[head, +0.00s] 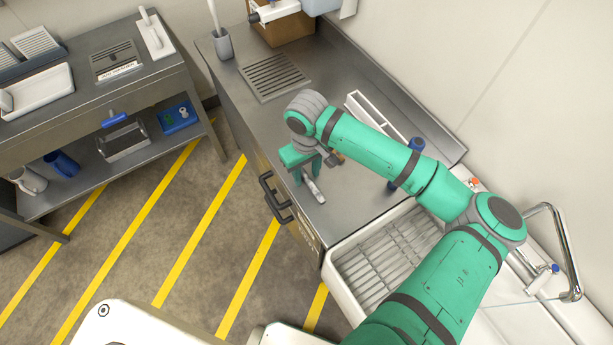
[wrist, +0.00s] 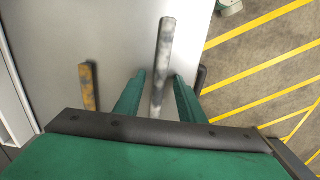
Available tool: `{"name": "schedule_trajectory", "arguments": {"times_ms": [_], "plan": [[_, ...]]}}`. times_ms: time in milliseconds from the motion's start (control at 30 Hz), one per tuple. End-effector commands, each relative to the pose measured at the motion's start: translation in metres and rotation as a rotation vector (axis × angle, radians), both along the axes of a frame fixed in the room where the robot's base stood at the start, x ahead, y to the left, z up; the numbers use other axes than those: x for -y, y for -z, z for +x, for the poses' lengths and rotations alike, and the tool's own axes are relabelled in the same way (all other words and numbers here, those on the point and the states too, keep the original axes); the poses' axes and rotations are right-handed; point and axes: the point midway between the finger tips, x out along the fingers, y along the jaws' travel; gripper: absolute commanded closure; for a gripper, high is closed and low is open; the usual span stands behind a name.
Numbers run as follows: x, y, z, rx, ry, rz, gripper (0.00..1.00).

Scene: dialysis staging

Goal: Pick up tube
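A grey, mottled tube (head: 314,190) lies on the steel counter close to its front edge. In the wrist view the tube (wrist: 165,45) runs lengthwise between my two green fingers. My gripper (head: 307,173) is over the counter, pointing down, with its fingers apart. In the wrist view, my gripper (wrist: 159,75) shows a gap on each side of the tube, so it is open and not closed on it. The tube's near end is hidden behind the gripper body. I cannot tell how far the fingertips are above the counter.
A brown rod-like piece (wrist: 88,86) lies left of the fingers. A white divided tray (head: 374,115) and a dark blue item (head: 416,145) are behind my arm. A sink with a rack (head: 388,255) is at the near right. A black handle (head: 275,197) juts from the counter front.

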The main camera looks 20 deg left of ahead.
Motion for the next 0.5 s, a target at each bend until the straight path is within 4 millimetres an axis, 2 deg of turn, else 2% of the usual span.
{"name": "schedule_trajectory", "arguments": {"times_ms": [133, 200, 300, 500], "plan": [[-0.0001, -0.0002, 0.0000, 0.000, 0.000, 0.000, 0.64], [-0.0001, -0.0003, 0.0000, 0.000, 0.000, 0.000, 0.81], [-0.0002, -0.0004, 0.0000, 0.001, 0.000, 0.001, 1.00], [-0.0003, -0.0005, 0.0000, 0.001, 0.000, 0.001, 1.00]]}}
